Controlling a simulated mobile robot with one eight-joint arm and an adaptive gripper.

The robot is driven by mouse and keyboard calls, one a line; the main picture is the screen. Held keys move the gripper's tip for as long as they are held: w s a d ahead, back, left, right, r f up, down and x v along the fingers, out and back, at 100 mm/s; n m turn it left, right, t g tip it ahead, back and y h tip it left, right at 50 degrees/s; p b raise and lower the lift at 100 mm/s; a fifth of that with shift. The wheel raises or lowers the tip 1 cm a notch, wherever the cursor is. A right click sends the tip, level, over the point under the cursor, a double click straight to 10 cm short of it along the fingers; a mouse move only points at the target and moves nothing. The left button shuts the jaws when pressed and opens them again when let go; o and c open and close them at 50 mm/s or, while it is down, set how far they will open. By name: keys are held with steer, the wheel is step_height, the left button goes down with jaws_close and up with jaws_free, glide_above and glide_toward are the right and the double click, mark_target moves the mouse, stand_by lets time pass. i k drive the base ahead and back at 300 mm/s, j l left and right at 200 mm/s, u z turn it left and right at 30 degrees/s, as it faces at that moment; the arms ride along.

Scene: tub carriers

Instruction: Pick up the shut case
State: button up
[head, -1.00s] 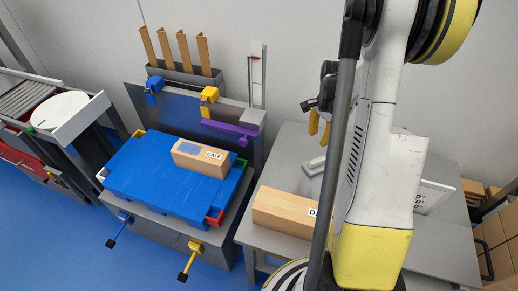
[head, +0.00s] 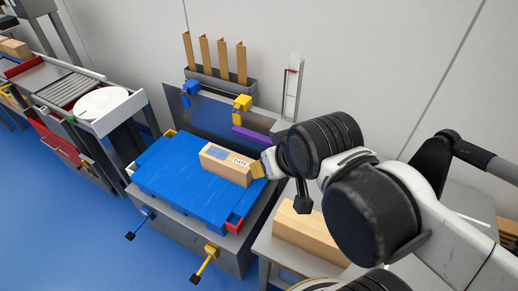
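A brown cardboard case (head: 224,165) with its top shut lies on the blue slatted platform (head: 165,190). It has a bluish patch on top and a white label reading DATE on its side. My gripper (head: 257,171) is at the right end of this case, its yellow finger pads close against it. The gap between the fingers is too small and partly hidden, so I cannot tell whether they grip. A second brown case (head: 305,232) lies on the grey table to the right, partly covered by my arm.
A purple bar (head: 252,136) and yellow clamp (head: 242,103) stand on the grey back panel behind the platform. Upright brown corner strips (head: 222,60) rise behind. A roller conveyor (head: 65,85) and white round plate (head: 97,104) are at left. Blue floor is free in front.

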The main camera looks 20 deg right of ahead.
mark_target(309, 233)
steer(key=k+z, duration=0.25)
steer(key=k, duration=0.3)
steer(key=k+z, duration=0.25)
steer(key=k, duration=0.35)
